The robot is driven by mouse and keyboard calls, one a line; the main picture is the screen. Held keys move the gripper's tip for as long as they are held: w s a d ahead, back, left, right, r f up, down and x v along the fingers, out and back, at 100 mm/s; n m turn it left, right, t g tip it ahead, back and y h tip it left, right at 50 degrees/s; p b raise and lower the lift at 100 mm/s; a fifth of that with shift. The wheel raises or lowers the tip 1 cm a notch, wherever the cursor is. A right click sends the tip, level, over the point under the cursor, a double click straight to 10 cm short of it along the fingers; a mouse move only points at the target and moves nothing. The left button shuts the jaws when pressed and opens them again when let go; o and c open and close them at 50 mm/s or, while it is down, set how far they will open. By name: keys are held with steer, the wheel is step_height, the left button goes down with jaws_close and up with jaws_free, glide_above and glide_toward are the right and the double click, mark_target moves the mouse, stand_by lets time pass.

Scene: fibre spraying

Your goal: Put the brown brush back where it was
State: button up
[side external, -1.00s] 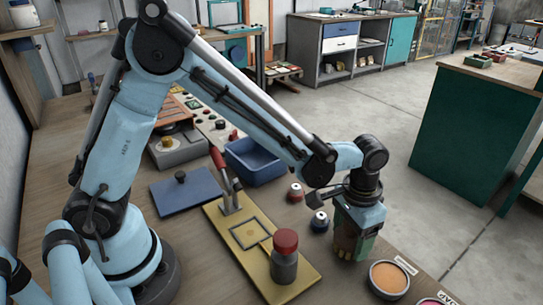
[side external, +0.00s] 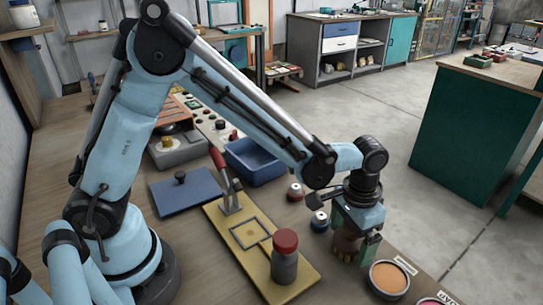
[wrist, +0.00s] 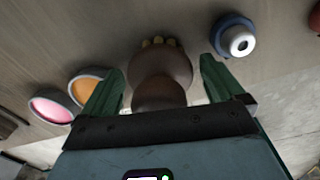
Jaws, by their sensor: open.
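The brown brush (side external: 346,243) stands on the wooden table at the right, below my gripper (side external: 356,236). In the wrist view the brush (wrist: 161,70) shows a rounded brown body with yellowish tufts at its far end. My gripper's two green fingers (wrist: 162,80) are spread wide, one on each side of the brush, with a visible gap on both sides. The gripper is open. The brush's upper end is partly hidden by the gripper body.
An orange-filled bowl (side external: 389,278) sits close to the right of the brush, with a pink one (side external: 428,302) beyond. A blue-based container (side external: 319,222) is close on the left. A red-capped bottle (side external: 285,258) stands on the yellow board (side external: 228,238). The table edge is near.

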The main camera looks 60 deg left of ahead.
step_height(320, 180, up, 11)
steer(key=shift+a+r, duration=0.15)
steer(key=shift+s+a+r, duration=0.15)
steer(key=shift+a+r, duration=0.15)
steer(key=shift+r, duration=0.1)
steer(key=s+a+n+t, duration=0.1)
steer(key=s+a+t, duration=0.2)
steer(key=a, duration=0.5)
steer(key=s+a+n+t, duration=0.1)
steer(key=s+a+t, duration=0.3)
steer(key=s+a, duration=0.2)
steer(key=shift+a+r+n, duration=0.25)
steer(key=shift+a+n, duration=0.05)
steer(key=shift+a, duration=0.55)
